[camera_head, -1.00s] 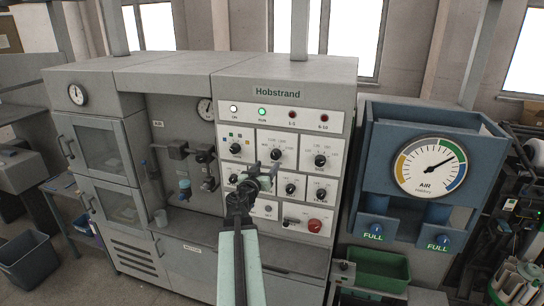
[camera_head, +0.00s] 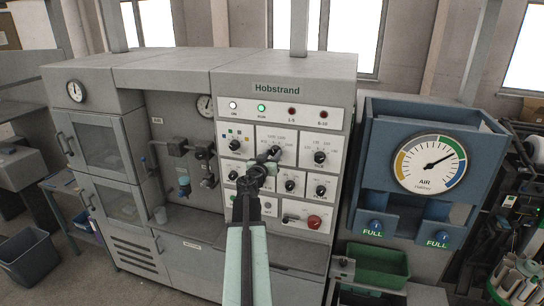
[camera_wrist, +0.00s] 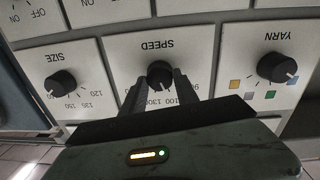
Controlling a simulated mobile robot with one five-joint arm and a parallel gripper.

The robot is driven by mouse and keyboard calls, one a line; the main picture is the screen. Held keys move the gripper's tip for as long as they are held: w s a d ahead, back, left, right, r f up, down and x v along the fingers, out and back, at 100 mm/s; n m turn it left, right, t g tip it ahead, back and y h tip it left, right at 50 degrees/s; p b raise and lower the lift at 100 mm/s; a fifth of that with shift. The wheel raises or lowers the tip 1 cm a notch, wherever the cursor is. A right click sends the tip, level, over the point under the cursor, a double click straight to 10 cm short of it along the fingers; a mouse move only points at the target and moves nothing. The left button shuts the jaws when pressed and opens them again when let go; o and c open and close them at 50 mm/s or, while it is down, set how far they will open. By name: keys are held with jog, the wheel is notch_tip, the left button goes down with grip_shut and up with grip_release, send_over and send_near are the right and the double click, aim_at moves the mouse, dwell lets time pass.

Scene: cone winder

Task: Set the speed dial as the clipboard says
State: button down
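The speed dial is a black round knob (camera_wrist: 160,73) on a white plate labelled SPEED, upside down in the wrist view. In the head view the speed dial (camera_head: 276,153) is in the middle of the upper dial row. My gripper (camera_wrist: 159,78) is at the dial, its two dark fingers apart with one on each side of the knob. I cannot tell whether they touch it. The gripper (camera_head: 266,160) covers part of the plate in the head view. My fingers hide part of the scale, and the pointer setting is unclear. I see no readable clipboard.
The size dial (camera_wrist: 60,83) and yarn dial (camera_wrist: 277,67) flank the speed dial closely. More knobs and a red button (camera_head: 314,222) sit lower on the panel. The run lamp (camera_head: 262,108) is green. A blue air-gauge stand (camera_head: 366,140) is to the right.

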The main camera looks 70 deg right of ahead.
jog(key=shift+n, duration=1.8)
jog(key=shift+n+b, duration=0.45)
jog(key=shift+n, duration=1.65)
jog(key=c, duration=0.9)
grip_release()
